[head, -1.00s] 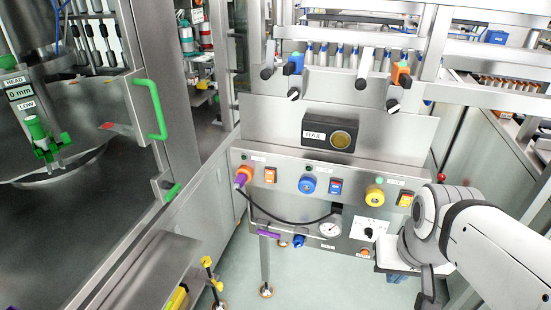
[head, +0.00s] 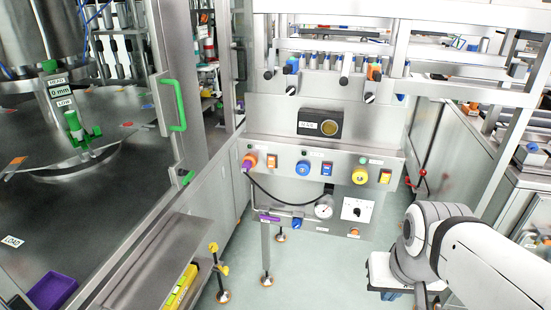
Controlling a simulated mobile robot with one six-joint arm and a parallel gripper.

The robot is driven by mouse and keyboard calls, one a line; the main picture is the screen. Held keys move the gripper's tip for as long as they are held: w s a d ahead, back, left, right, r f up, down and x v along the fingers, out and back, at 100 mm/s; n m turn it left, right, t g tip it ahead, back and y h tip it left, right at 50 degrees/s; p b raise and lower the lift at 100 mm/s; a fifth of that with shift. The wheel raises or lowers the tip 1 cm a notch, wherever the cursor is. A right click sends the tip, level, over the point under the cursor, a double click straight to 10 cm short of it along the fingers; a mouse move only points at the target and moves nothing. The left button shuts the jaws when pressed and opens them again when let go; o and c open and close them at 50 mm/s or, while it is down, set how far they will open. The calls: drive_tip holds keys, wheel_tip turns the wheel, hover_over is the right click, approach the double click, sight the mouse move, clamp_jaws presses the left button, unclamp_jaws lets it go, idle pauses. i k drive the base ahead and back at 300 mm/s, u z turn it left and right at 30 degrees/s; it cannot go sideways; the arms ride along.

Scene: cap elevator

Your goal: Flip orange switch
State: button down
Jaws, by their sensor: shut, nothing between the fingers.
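The orange switch (head: 271,161) is a small rocker on the left part of the steel control panel (head: 345,163), just right of an orange-red knob (head: 249,162) with a purple part. It is small, and its position cannot be told. Nothing touches or covers it. My white arm (head: 435,235) enters from the lower right and stays well to the right of and nearer than the panel. No gripper fingers can be made out at its end.
A blue knob (head: 303,168), a blue switch (head: 327,169), a yellow knob (head: 360,176) and a yellow-orange switch (head: 385,177) share the panel. A black cable loops below it. A steel cabinet with a green handle (head: 178,105) stands left. Open floor (head: 320,275) lies in front.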

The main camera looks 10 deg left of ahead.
sight(271, 160)
drive_tip(key=z, duration=0.15)
drive_tip(key=i, duration=0.85)
drive_tip(key=u, duration=0.05)
